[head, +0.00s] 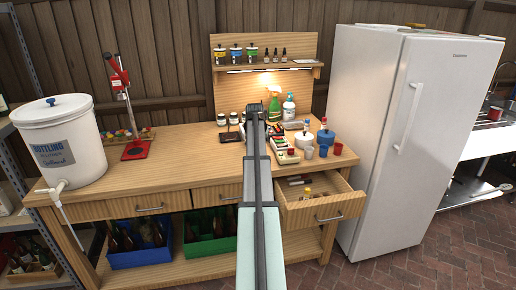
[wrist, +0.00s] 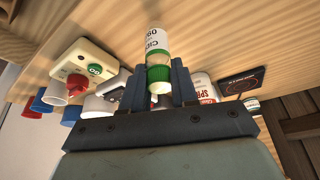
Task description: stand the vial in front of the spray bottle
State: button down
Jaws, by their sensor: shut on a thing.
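My gripper (wrist: 158,88) is shut on the vial (wrist: 158,42), a small cylinder with a white printed label and a green band, held between the two dark fingers in the wrist view. In the head view my gripper (head: 256,112) is over the back middle of the bench, and my arm hides the vial there. The green spray bottle (head: 274,110) stands at the back of the bench, just right of my gripper in the picture.
A white bottle with a teal top (head: 289,108) stands right of the spray bottle. Small jars (head: 222,119), a dark flat pad (head: 229,137), and cups (head: 323,151) are around. An open drawer (head: 318,205) juts out at front right. The bench's left middle is clear.

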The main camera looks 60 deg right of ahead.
jog(key=shift+f, duration=0.6)
jog(key=shift+f, duration=0.15)
jog(key=c, duration=0.9)
grip_release()
jog(key=shift+o, duration=0.2)
jog(key=v, duration=1.2)
jog(key=shift+r, duration=0.2)
